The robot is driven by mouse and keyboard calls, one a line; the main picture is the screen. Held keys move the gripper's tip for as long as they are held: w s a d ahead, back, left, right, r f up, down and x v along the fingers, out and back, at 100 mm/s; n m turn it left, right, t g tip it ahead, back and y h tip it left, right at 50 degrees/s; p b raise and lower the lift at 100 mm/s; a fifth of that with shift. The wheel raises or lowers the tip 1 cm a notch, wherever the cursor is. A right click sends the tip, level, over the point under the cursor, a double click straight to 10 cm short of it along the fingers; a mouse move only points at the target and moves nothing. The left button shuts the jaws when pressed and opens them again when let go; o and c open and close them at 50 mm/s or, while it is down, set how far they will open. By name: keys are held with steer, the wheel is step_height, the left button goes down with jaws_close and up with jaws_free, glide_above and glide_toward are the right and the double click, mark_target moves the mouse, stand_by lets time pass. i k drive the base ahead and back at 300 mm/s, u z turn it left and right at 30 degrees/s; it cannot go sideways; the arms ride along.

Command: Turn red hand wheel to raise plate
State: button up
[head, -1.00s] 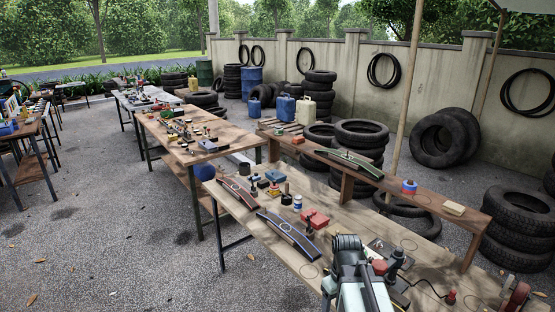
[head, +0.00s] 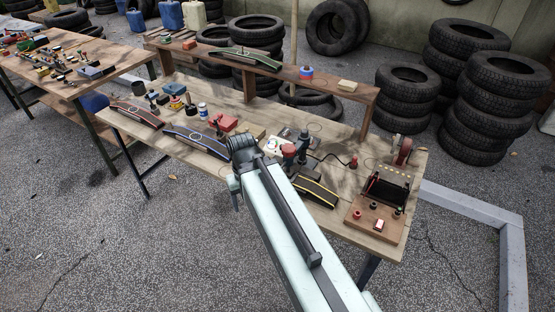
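A red wheel (head: 403,149) stands on a small mount at the right end of the wooden workbench (head: 150,132). It looks like the hand wheel, but it is small and its spokes are not clear. A dark box-like unit (head: 387,187) is just in front of it; I cannot tell which part is the plate. A red round part (head: 288,150) tops a dark stand near the bench's middle. My pale arm reaches up from the bottom of the head view and hides part of the bench's front.
A wooden board with coloured knobs (head: 378,224) lies at the bench's front right corner. A raised shelf (head: 320,84) runs along the bench's back. Gravel right of the bench is clear up to a grey kerb (head: 480,203).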

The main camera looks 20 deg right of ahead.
mark_target(288, 150)
steer(key=u, duration=0.45)
steer(key=k, duration=1.35)
steer(key=u, duration=0.55)
steer(key=i, duration=1.05)
steer(key=u, duration=0.65)
